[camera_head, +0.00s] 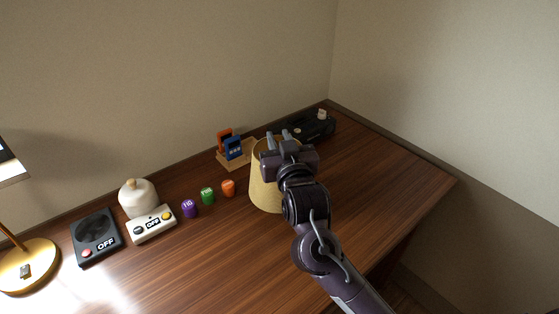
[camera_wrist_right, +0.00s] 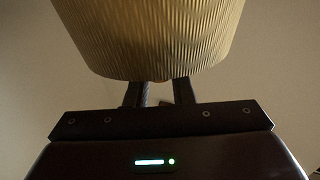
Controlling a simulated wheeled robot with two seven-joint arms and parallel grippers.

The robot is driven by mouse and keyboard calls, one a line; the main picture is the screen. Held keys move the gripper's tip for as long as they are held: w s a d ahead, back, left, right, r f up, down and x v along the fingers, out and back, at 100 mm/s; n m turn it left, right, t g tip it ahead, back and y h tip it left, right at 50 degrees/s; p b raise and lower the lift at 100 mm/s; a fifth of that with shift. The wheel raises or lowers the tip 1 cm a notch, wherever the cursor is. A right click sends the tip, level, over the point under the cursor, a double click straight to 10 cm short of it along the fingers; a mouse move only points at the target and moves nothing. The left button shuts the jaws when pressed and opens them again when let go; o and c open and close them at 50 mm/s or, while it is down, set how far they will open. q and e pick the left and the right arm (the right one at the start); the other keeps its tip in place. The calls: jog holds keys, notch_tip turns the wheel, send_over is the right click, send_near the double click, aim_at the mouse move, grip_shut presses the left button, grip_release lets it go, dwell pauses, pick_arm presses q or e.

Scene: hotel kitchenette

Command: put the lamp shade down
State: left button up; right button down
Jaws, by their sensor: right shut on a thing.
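The lamp shade (camera_head: 262,192) is a tan, pleated, tapered shade, seen in the head view at the middle right of the desk. My right gripper (camera_head: 279,138) is at its upper part, shut on it. In the right wrist view the shade (camera_wrist_right: 150,35) fills the top of the picture, and the fingers of my right gripper (camera_wrist_right: 158,92) reach to its near edge; their tips are hidden behind it. I cannot tell whether the shade's bottom touches the desk. My left gripper is not in view.
The wooden desk (camera_head: 390,175) is clear right of the shade. Left of it stand orange (camera_head: 228,188), green (camera_head: 207,196) and purple (camera_head: 189,208) pieces, a white jar (camera_head: 138,198) and two OFF boxes. Behind are a wooden holder (camera_head: 238,158) and a black device (camera_head: 318,126). A gold lamp base (camera_head: 40,262) is far left.

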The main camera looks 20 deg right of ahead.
notch_tip(320, 180, down, 4)
jog(key=shift+f, duration=0.1)
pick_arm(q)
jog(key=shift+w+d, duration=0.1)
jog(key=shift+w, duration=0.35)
pick_arm(e)
jog(key=shift+f, duration=0.45)
jog(key=shift+f, duration=0.2)
jog(key=c, duration=1.2)
grip_release()
jog(key=shift+c, duration=0.2)
